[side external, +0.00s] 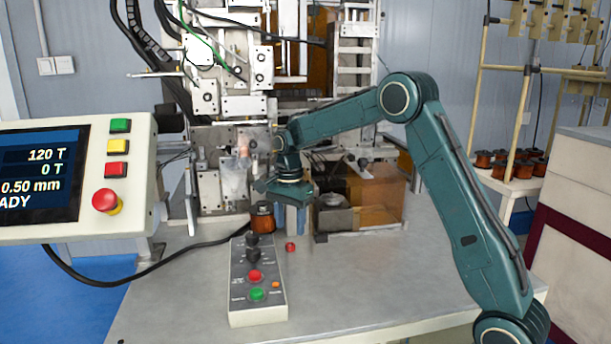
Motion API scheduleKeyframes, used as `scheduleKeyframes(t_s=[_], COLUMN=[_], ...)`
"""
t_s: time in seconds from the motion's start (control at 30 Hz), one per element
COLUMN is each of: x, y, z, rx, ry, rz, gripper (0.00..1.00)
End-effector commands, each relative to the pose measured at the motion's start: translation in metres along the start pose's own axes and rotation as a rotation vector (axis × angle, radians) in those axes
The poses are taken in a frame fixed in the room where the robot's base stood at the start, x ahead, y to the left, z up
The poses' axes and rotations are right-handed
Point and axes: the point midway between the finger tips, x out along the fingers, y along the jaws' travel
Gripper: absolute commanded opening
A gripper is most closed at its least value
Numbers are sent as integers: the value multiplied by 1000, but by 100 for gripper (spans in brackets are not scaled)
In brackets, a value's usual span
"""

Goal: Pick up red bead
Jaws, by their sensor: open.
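The red bead (290,247) is a small red piece lying on the grey table, just right of the button box. My gripper (291,226) points down above and slightly behind the bead in the picture. Its two blue-grey fingers are apart, and nothing shows between them. The exact gap between fingertips and bead is hard to judge from this one view.
A button box (257,290) with knobs and buttons lies left of the bead. A copper coil (262,218) stands behind it, close to my gripper. The winding machine (225,170) rises behind. The front right of the table (370,285) is clear.

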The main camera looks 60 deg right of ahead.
Motion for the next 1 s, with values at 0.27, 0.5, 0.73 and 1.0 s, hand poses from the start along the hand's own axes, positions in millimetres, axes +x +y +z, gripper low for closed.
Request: scheduleKeyframes(t_s=[0.27, 0.5, 0.73, 1.0], x=[4, 27, 50, 53], y=[0, 0, 0, -1], z=[0, 0, 0, 0], rx=[0, 0, 0, 0], ry=[0, -1, 0, 1], rz=[0, 3, 2, -1], gripper=[48, 48, 48, 48])
